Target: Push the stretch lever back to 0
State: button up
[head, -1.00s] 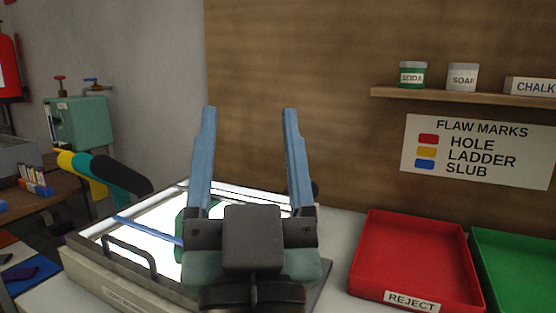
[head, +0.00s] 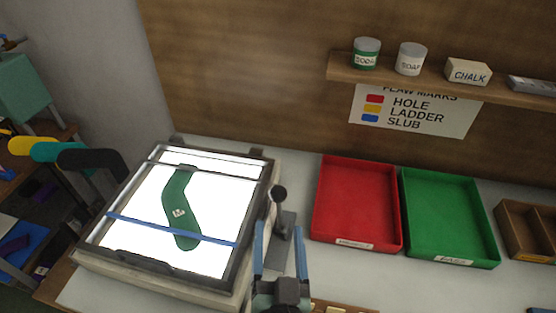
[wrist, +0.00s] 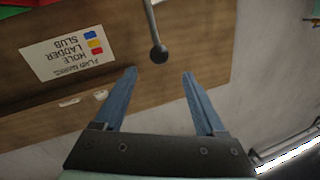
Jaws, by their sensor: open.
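The stretch lever (head: 279,193) has a round black knob on a thin rod and stands at the right side of the lit board. In the wrist view its knob (wrist: 159,54) is just beyond the fingertips, roughly centred between them. My gripper (head: 279,232) is open and empty, with its blue fingers in front of the lever base in the head view. The gripper also shows in the wrist view (wrist: 159,73). I cannot tell whether a finger touches the lever. No scale mark is readable. A green sock (head: 176,195) lies on the lit board (head: 222,200).
A blue bar (head: 150,224) crosses the board over the sock. A red tray (head: 356,236) and a green tray (head: 450,253) stand right of the lever. A wooden box (head: 530,252) is at the far right. A shelf (head: 430,86) with jars is on the back wall.

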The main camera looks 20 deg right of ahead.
send_over(280, 212)
jog(key=w, duration=0.2)
jog(key=shift+w+d+f, duration=0.1)
jog(key=shift+w+d, duration=0.05)
jog(key=shift+d, duration=0.05)
dwell(0.4)
grip_shut()
dwell(0.3)
dwell(1.1)
